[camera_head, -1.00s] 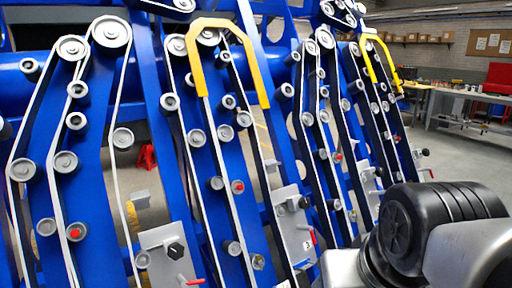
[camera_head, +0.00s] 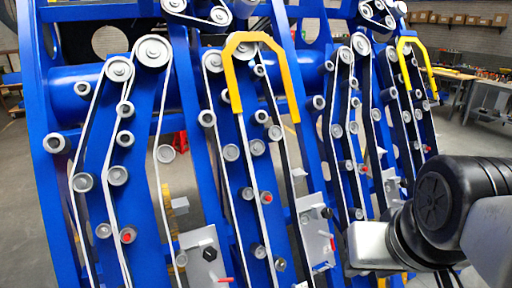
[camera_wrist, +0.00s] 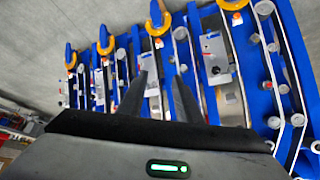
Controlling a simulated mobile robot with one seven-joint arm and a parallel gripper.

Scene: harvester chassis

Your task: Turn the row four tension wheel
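The harvester chassis (camera_head: 60,200) is blue, with several slanted rows of grey wheels and pale belts. Red-centred wheels show on the left row (camera_head: 128,234), the middle row (camera_head: 266,197) and a row further right (camera_head: 362,169). I cannot tell which of these is the row four tension wheel. Grey plates with a black knob (camera_head: 209,254) and a red lever sit low on the rows. My gripper (camera_wrist: 160,76) shows in the wrist view as two dark fingers, apart, with nothing seen between them. The rows lie beyond its tips, tilted in that view. My gripper is not visible in the head view.
Yellow guard bars (camera_head: 285,75) arch over the rows. A workbench (camera_head: 490,85) with tools stands at the back right, below a shelf of boxes (camera_head: 450,18). Grey floor (camera_head: 460,130) is open between the chassis and the bench.

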